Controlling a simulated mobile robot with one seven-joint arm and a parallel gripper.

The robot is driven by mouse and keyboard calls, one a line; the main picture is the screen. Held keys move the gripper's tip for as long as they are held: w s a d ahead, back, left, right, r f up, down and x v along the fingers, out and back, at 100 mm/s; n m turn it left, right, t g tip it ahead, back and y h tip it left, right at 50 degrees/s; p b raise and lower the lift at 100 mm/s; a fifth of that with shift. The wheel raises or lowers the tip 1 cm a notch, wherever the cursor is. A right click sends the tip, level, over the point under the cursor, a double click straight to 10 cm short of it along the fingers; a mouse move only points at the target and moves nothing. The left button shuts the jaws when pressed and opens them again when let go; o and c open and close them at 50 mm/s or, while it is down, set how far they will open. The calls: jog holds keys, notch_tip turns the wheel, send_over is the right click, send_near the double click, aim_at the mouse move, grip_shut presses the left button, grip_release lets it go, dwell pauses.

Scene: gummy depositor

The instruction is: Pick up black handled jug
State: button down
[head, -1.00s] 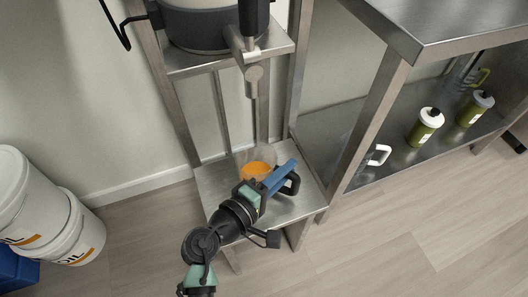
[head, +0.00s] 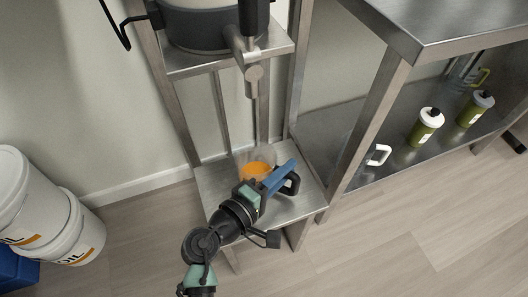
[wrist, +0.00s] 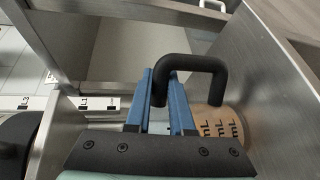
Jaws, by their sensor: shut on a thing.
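The black handled jug (head: 254,160) is a clear vessel with orange liquid in it. It stands on the low metal shelf (head: 212,186) of the stand, below the depositor's spout. Its black handle (wrist: 205,64) sticks out to the right in the head view. My gripper (head: 284,174) has blue fingers and reaches the jug from the front right. In the wrist view the fingers (wrist: 167,100) are closed around the black handle, with the jug's printed measuring marks (wrist: 218,125) just to the right. Part of the jug is hidden behind the fingers and gripper body.
The depositor's spout (head: 254,78) hangs above the jug. Metal legs stand around the low shelf. White buckets (head: 70,232) stand at the left.

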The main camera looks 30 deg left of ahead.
jog(key=shift+r, duration=0.1)
dwell(0.3)
notch_tip(320, 180, up, 10)
jog(key=p, duration=0.5)
jog(key=c, duration=1.5)
grip_release()
grip_shut()
